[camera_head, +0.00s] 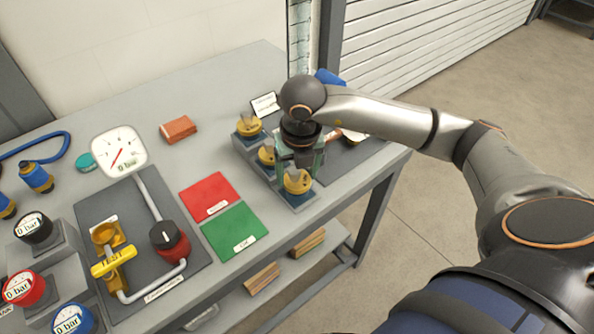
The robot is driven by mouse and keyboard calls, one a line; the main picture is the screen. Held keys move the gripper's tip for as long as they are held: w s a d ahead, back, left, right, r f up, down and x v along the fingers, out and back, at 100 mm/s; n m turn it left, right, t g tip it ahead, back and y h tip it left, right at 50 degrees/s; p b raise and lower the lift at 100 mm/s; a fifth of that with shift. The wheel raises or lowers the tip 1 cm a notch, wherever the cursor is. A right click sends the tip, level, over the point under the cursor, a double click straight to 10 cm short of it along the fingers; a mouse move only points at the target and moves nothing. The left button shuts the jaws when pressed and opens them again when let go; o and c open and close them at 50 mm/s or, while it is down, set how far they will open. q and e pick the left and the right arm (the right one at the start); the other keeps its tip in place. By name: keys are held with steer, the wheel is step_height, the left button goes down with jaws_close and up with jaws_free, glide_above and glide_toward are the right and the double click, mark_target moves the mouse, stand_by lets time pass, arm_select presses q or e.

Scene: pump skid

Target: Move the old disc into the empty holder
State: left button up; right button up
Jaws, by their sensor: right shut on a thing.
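A grey rack (240,145) on the bench holds yellow-topped pieces on blue bases: one at the back (249,125), one in the middle (266,156) and one at the front (298,182). My right gripper (300,174) points down over the front of the rack. Its fingers are shut on the front yellow-topped piece, which shows between and just below them. I cannot tell whether this piece is the old disc or whether it is raised from the rack. The gripper hides part of the rack, and no empty holder can be made out. My left gripper is out of view.
A red mat (209,194) and a green mat (235,231) lie left of the rack. A test panel (90,212) with a gauge (119,151), pipe and red-based knob (169,240) stands further left. A brick-red block (178,129) lies behind. The bench's right edge is close.

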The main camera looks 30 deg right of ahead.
steer(key=shift+f+b, duration=0.45)
steer(key=shift+f, duration=0.1)
steer(key=o, duration=1.5)
steer(key=shift+r, duration=0.1)
steer(key=r, duration=0.4)
steer(key=s+r, duration=0.1)
steer(key=r, duration=0.7)
steer(key=shift+s+a+r+p, duration=0.1)
steer(key=shift+s+a+p, duration=0.2)
steer(key=shift+s+p, duration=0.1)
steer(key=shift+s, duration=0.1)
